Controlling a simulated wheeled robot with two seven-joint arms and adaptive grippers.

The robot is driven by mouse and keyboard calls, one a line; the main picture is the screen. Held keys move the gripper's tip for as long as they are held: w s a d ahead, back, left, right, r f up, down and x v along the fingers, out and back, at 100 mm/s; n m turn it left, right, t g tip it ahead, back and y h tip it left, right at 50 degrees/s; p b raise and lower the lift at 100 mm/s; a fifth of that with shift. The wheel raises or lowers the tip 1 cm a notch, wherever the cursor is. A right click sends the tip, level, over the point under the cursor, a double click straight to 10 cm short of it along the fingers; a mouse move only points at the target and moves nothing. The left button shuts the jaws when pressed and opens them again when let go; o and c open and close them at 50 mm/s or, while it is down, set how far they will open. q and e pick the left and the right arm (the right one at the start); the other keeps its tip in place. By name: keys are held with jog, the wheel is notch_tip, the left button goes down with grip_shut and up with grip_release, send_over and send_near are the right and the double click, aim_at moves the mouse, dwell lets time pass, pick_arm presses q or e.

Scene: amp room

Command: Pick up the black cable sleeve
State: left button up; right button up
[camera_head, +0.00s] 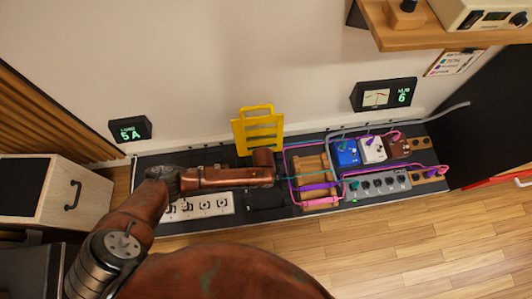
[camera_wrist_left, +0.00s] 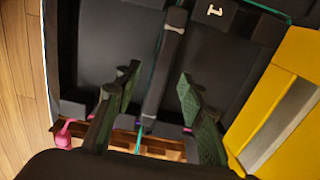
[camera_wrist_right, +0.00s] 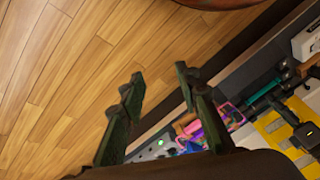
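The black cable sleeve (camera_wrist_left: 168,65) shows in the left wrist view as a long dark strip with a lighter band near its upper end. A teal cable runs along it. My left gripper (camera_wrist_left: 157,78) is open, with one finger on each side of the sleeve; I cannot tell how far above it the fingers are. In the head view my left arm reaches across the board, and I cannot make out the sleeve there. My right gripper (camera_wrist_right: 160,74) is open and empty, with wooden floor and the board's edge behind it.
Blue (camera_head: 346,153), white (camera_head: 372,149) and brown (camera_head: 397,146) pedals stand on the board's right part. A grey pedal unit (camera_head: 378,186), pink and purple cables and a wooden rack (camera_head: 312,172) lie nearby. A yellow rack (camera_head: 258,130) stands behind. The floor in front is clear.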

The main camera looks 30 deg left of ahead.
pick_arm(q)
jog(key=shift+f+b, duration=0.3)
jog(key=shift+f, duration=0.5)
jog(key=shift+r, duration=0.1)
jog(key=shift+c, duration=0.4)
grip_shut()
